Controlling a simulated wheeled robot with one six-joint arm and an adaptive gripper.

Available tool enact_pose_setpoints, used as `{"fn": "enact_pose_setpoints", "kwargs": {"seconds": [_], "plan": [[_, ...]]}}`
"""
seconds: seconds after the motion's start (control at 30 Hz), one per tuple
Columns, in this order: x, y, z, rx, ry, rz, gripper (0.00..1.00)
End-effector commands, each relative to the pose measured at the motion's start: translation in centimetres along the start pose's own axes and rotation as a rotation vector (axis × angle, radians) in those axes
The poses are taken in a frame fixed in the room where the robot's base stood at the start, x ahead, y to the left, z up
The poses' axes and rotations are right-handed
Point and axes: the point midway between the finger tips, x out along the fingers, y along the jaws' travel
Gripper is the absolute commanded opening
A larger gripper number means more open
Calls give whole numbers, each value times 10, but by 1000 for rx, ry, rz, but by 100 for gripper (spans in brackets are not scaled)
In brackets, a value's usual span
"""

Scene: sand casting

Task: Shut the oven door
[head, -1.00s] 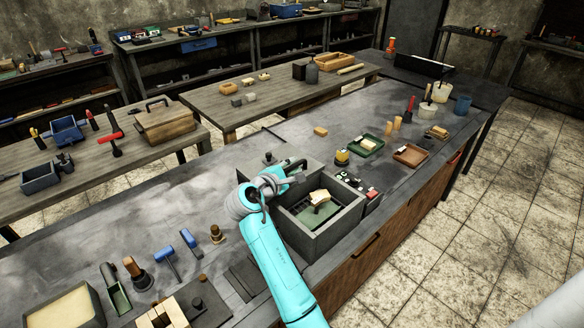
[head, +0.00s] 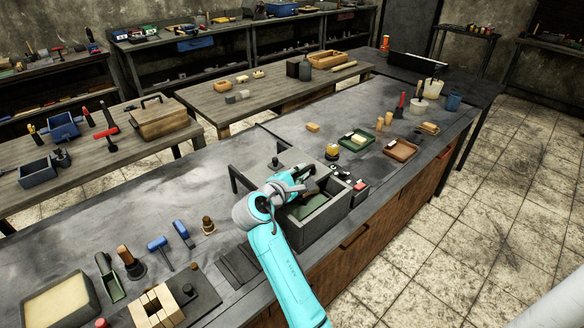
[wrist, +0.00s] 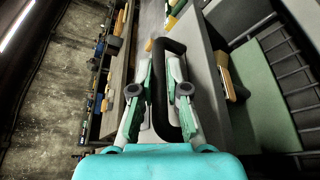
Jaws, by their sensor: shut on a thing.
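The oven is a grey open-topped box (head: 322,228) on the dark workbench. A green plate lies inside it; in the wrist view the green plate (wrist: 262,95) shows beside dark rack bars. My gripper (head: 305,178) is over the oven's opening. In the wrist view my gripper (wrist: 166,62) is shut on the black looped door handle (wrist: 172,45), with a finger on each side. The grey door panel (wrist: 208,90) runs beside the handle, with the oven interior visible past it. The door's exact angle is hard to tell because my arm hides much of it.
A small yellow-topped pot (head: 332,152) and small red and dark items (head: 358,184) stand close to the oven. Green (head: 358,138) and brown (head: 401,149) trays lie farther back. Blue-handled tools (head: 160,248) lie left of my arm. The bench's middle left is clear.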

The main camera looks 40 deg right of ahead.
Motion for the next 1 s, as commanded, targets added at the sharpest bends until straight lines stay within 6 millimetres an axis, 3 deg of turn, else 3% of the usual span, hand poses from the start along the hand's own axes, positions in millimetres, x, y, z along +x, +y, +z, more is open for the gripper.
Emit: {"fn": "enact_pose_setpoints", "kwargs": {"seconds": [0.2,0.4,0.87,0.9,0.93,1.0], "plan": [[-15,-30,40,1,0,-1,0],[-24,-44,61,-1,0,-1,0],[-26,-51,69,-1,-3,-6,0],[-26,-51,69,-1,-4,-6,17],[-26,-51,69,-2,-4,-6,24],[-26,-51,69,-1,-4,-5,25]]}}
